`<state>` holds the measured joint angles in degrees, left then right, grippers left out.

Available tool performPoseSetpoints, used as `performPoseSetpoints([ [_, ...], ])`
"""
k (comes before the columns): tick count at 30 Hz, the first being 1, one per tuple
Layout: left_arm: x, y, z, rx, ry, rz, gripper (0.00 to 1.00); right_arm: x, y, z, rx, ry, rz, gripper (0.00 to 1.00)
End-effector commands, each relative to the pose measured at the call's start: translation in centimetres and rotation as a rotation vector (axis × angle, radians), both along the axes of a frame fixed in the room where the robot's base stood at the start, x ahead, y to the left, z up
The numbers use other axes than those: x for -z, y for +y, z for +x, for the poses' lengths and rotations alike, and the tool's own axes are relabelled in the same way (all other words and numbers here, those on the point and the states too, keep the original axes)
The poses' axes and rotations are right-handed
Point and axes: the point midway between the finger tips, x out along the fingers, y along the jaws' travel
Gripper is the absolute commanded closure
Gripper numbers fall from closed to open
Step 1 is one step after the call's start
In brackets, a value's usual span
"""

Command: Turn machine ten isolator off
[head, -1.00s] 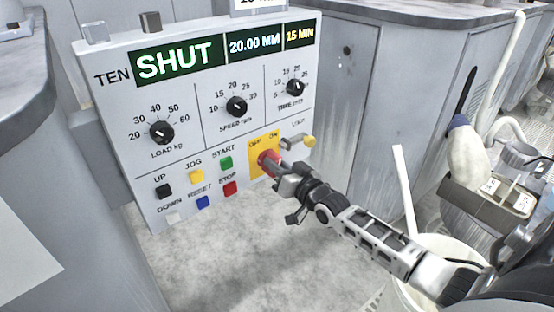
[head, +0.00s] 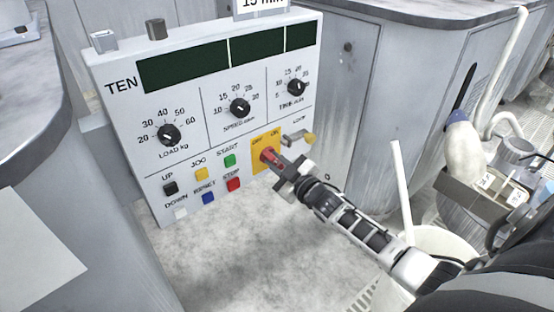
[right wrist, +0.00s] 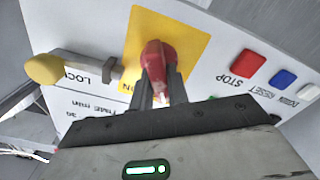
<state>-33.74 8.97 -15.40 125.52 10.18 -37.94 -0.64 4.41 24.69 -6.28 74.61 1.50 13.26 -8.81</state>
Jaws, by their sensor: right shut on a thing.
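The machine ten control panel (head: 128,110) faces me in the head view, and its display strip (head: 185,68) is dark. The red isolator handle (head: 267,154) sits on a yellow plate (head: 256,165) marked OFF and ON at the lower right of the panel. My right gripper (head: 279,166) is shut on the handle. In the right wrist view the red handle (right wrist: 155,62) stands between the two fingers against the yellow plate (right wrist: 190,40). The fingers partly hide the handle and the plate's lettering. My left gripper is not in view.
A lock lever with a yellow knob (head: 308,139) is just right of the isolator; it also shows in the right wrist view (right wrist: 46,68). The red STOP button (head: 233,184) and other buttons are to the left. A white bucket (head: 440,245) stands below my right arm.

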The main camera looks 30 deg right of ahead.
Motion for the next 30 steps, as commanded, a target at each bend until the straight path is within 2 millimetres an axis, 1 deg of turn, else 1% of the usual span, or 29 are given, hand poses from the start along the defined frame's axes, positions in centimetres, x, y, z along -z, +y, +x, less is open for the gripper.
performPoseSetpoints([
  [6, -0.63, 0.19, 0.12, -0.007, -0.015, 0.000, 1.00, 0.07, 0.11, -0.05, 0.000, -0.010, -0.132, 1.00],
  [12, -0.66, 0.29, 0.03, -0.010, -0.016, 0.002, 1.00, 0.12, 0.15, -0.05, -0.002, -0.016, -0.202, 1.00],
  [18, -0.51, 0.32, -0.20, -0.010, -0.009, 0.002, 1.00, 0.15, 0.17, -0.05, -0.002, -0.019, -0.233, 1.00],
  [30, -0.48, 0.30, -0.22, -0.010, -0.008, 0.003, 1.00, 0.16, 0.18, -0.06, -0.002, -0.019, -0.239, 1.00],
])
